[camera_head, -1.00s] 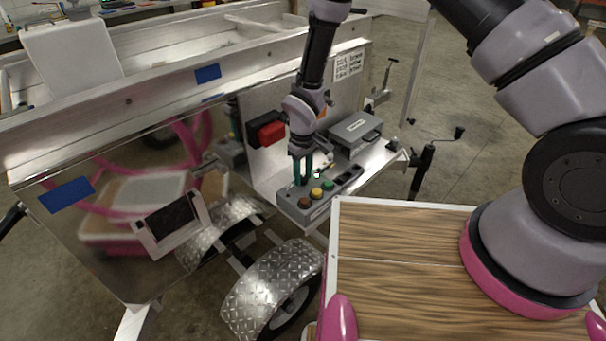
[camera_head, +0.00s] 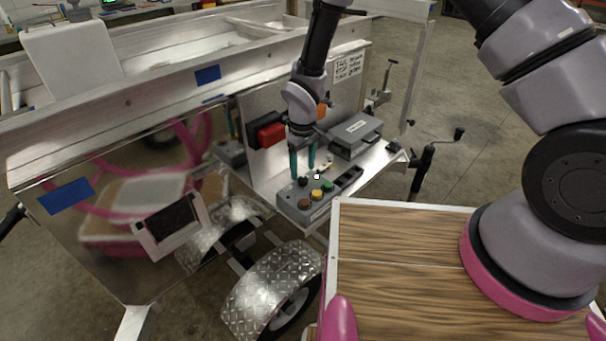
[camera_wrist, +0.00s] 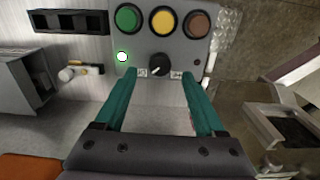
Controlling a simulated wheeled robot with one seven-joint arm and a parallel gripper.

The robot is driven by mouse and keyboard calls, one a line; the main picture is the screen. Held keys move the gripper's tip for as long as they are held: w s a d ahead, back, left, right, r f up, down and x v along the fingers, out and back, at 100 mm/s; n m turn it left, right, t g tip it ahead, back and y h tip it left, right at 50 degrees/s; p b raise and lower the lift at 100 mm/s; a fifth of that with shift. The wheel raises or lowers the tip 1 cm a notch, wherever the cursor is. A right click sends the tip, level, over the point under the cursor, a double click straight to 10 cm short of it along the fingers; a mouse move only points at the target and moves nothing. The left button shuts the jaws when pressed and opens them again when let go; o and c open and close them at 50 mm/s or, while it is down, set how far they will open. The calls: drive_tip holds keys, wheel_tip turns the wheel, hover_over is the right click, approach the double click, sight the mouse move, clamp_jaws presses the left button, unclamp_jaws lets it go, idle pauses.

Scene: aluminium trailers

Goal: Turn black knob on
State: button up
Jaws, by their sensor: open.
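The black knob (camera_wrist: 159,64) sits on a grey control box, below the yellow button in the wrist view. A white pointer line shows on it, with small labels on either side. The knob is small in the head view (camera_head: 303,182). My gripper (camera_wrist: 158,76) has two teal fingers, spread apart and empty. In the wrist view their tips lie just short of the knob, one to each side. In the head view my gripper (camera_head: 302,173) points down over the box's back edge. Whether the fingertips touch the box is unclear.
Green (camera_wrist: 128,18), yellow (camera_wrist: 163,21) and brown (camera_wrist: 197,24) buttons line the box. A black switch strip (camera_wrist: 68,21) lies beside them. A grey lidded box (camera_head: 354,133) and a red block (camera_head: 270,133) stand close to the gripper.

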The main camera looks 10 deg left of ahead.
wheel_tip(320, 180, up, 7)
drive_tip(key=shift+r, duration=0.15)
wheel_tip(320, 180, up, 13)
drive_tip(key=m+t, duration=0.1)
drive_tip(key=m, duration=0.2)
hover_over(303, 178)
drive_tip(key=w+d, duration=0.4)
drive_tip(key=d, duration=0.3)
drive_tip(key=d+r+m+t+y, duration=0.1)
drive_tip(key=d+r+m+t, duration=0.15)
drive_tip(key=d+r, duration=0.8)
drive_tip(key=s+d+r+m+t+y, duration=0.1)
drive_tip(key=s+d+r+m+t, duration=0.2)
drive_tip(key=s+d+r+m, duration=0.6)
drive_tip(key=s+d+r, duration=0.6)
drive_tip(key=s+r, duration=0.1)
drive_tip(key=r, duration=0.1)
drive_tip(key=shift+s+d+r+t, duration=0.2)
drive_tip(key=shift+d+r+t, duration=0.1)
drive_tip(key=shift+d+t, duration=0.05)
